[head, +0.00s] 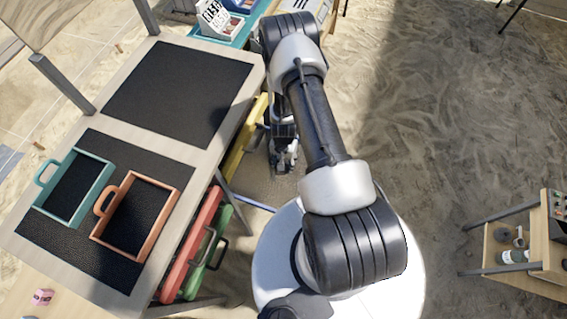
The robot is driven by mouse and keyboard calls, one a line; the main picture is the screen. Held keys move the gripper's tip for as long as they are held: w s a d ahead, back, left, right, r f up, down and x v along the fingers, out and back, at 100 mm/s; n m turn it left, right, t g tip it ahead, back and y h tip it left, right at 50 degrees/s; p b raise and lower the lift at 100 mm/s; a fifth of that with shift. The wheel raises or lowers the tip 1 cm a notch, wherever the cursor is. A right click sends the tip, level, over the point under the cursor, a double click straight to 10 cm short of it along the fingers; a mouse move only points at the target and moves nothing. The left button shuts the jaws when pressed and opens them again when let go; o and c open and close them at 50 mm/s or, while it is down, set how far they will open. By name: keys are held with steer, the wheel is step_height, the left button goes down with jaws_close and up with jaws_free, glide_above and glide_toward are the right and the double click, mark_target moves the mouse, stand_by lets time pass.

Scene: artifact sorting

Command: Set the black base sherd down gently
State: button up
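My gripper (285,158) hangs low beside the right side of the table, partly behind my arm. It is small and dark here, and I cannot tell whether its fingers are open or shut. I cannot make out the black base sherd. If it is at the gripper, it does not stand out from the dark fingers.
The wooden table (125,146) carries a bare black mat (180,93), plus an empty teal tray (104,178) and an empty orange tray (170,205). Red (190,245) and yellow (240,140) trays stand at its side. A shelf (540,285) holds small objects. Sand lies open at right.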

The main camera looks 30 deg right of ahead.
steer(key=shift+f, duration=0.1)
steer(key=o, duration=1)
step_height(320, 180, up, 12)
steer(key=p, duration=1.1)
steer(key=shift+r, duration=0.25)
